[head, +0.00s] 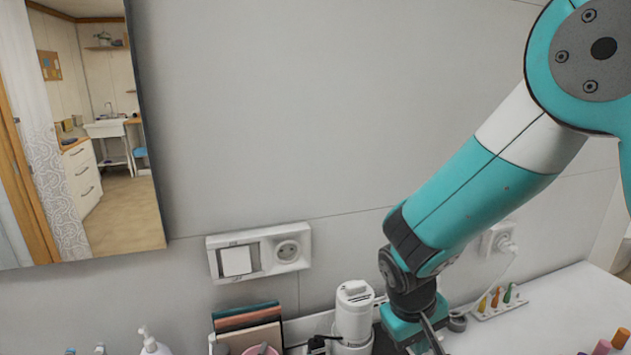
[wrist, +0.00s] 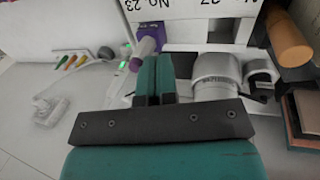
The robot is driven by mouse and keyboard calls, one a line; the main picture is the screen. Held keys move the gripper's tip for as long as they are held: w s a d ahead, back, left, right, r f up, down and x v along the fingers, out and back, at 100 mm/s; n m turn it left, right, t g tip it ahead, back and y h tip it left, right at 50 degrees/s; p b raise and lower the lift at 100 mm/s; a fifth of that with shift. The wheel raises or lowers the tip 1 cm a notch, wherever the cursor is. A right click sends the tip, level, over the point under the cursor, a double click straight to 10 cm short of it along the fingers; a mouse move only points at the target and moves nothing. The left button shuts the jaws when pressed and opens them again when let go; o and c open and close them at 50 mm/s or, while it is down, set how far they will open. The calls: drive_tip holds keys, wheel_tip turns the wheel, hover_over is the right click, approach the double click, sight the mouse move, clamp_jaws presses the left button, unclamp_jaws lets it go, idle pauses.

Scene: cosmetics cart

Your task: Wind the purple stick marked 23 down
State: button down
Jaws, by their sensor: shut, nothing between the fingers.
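A purple stick (wrist: 152,34) with a paler lower part shows in the wrist view, in front of a white panel (wrist: 180,28) with a "No. 23" label. It looks tilted. My gripper (wrist: 157,62) is shut with its two teal fingers together and nothing between them. The fingertips appear just below and right of the stick in that view; I cannot tell whether they touch it. In the head view my gripper (head: 433,338) points down near the bottom edge, partly cut off. I cannot make out the stick there.
A white cylindrical device (wrist: 215,75) stands right of the fingers in the wrist view, with a brown cylinder (wrist: 288,38) beyond. A white rack (head: 500,302) of small coloured pieces lies along the wall. The white counter (head: 560,300) is mostly clear near it.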

drive_tip(key=p+v, duration=0.2)
drive_tip(key=d+p+v, duration=0.1)
drive_tip(key=p+v, duration=0.1)
drive_tip(key=v, duration=0.1)
drive_tip(key=shift+w+r+p, duration=0.15)
drive_tip(key=shift+r+p, duration=0.15)
drive_tip(key=shift+r, duration=0.15)
